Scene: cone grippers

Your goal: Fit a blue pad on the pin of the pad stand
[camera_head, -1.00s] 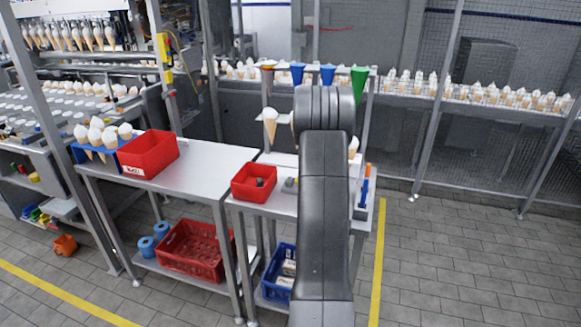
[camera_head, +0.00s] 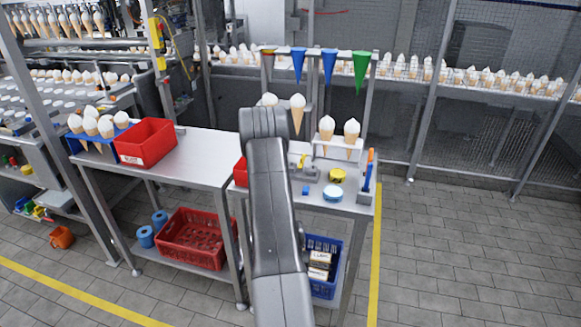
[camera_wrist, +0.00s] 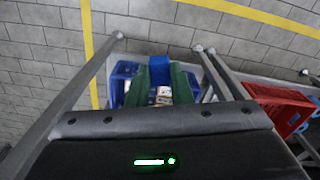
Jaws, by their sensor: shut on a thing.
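In the wrist view my gripper (camera_wrist: 161,88), with two green fingers, is shut on a small bright blue block (camera_wrist: 162,95), which looks like a blue pad. In the head view my arm hides the gripper and what it holds. A small blue piece (camera_head: 306,190) shows on the right table (camera_head: 345,207), just right of my arm. Grey metal fixtures (camera_head: 303,166) stand behind it. I cannot tell which of them is the pad stand, and no pin can be made out.
A yellow round item (camera_head: 337,175), a pale round tin (camera_head: 333,193) and a blue, orange-topped upright tool (camera_head: 368,171) stand to the right. Cones (camera_head: 351,132) stand behind. A red bin (camera_head: 240,172) is partly hidden. A blue crate (camera_head: 324,287) sits below.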

